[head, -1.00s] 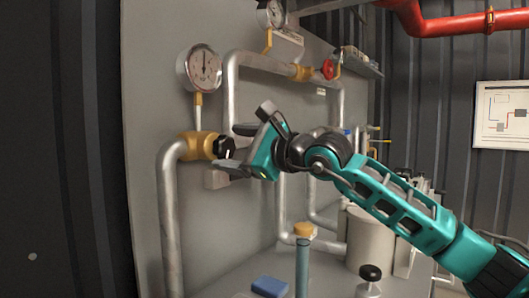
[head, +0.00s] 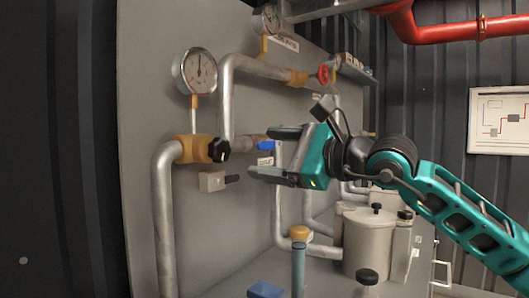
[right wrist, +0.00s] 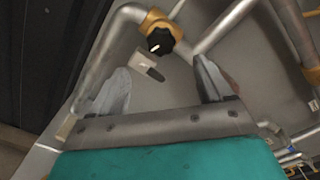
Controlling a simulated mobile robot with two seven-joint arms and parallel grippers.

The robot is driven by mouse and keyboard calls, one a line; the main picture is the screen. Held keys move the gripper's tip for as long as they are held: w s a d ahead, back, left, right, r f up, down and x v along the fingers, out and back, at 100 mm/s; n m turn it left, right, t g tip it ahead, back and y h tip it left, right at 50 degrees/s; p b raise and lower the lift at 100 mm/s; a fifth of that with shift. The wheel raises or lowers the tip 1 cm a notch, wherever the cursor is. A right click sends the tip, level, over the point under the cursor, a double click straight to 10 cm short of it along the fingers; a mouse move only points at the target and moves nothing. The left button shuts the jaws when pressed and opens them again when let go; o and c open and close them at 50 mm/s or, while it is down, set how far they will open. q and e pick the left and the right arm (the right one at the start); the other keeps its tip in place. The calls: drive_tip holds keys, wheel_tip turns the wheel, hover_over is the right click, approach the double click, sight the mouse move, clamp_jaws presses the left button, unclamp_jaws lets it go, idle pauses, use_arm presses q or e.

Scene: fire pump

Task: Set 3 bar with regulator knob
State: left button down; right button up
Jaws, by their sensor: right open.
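The black regulator knob (head: 219,150) sits on the right end of a brass regulator body (head: 194,149) on the pipe. In the right wrist view the knob (right wrist: 160,41) has a white pointer mark and lies beyond and between my fingers. A round pressure gauge (head: 195,72) stands above the regulator; its needle points about straight up, but the numbers are too small to read. My right gripper (head: 262,153) is open and empty, to the right of the knob and apart from it; it also shows in the right wrist view (right wrist: 162,88). My left gripper is not in view.
A grey box with a black lever (head: 212,181) is below the knob. A blue valve handle (head: 266,145) is behind the gripper. A red valve wheel (head: 326,74) is on the upper pipe. A yellow-capped post (head: 299,233) stands in front.

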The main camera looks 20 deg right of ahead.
sight(224, 151)
use_arm(q)
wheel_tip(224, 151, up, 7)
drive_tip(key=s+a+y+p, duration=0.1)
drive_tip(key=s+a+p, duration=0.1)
drive_tip(key=p, duration=0.9)
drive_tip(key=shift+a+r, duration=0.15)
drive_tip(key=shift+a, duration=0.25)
use_arm(e)
drive_tip(key=w+a+m, duration=0.2)
drive_tip(key=w+m, duration=0.1)
drive_tip(key=w+a+m, duration=0.2)
drive_tip(key=w+m, duration=0.2)
drive_tip(key=w+a+m, duration=0.2)
drive_tip(key=w+m, duration=0.1)
drive_tip(key=shift+w+a+f+m, duration=0.2)
drive_tip(key=shift+w+a+m, duration=0.1)
drive_tip(key=shift+w+m, duration=0.1)
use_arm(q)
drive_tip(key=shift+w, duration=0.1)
use_arm(e)
drive_tip(key=shift+c, duration=0.3)
drive_tip(key=c, duration=0.9)
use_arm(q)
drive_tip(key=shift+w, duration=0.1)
use_arm(e)
drive_tip(key=shift+c, duration=0.3)
drive_tip(key=shift+n, duration=0.4)
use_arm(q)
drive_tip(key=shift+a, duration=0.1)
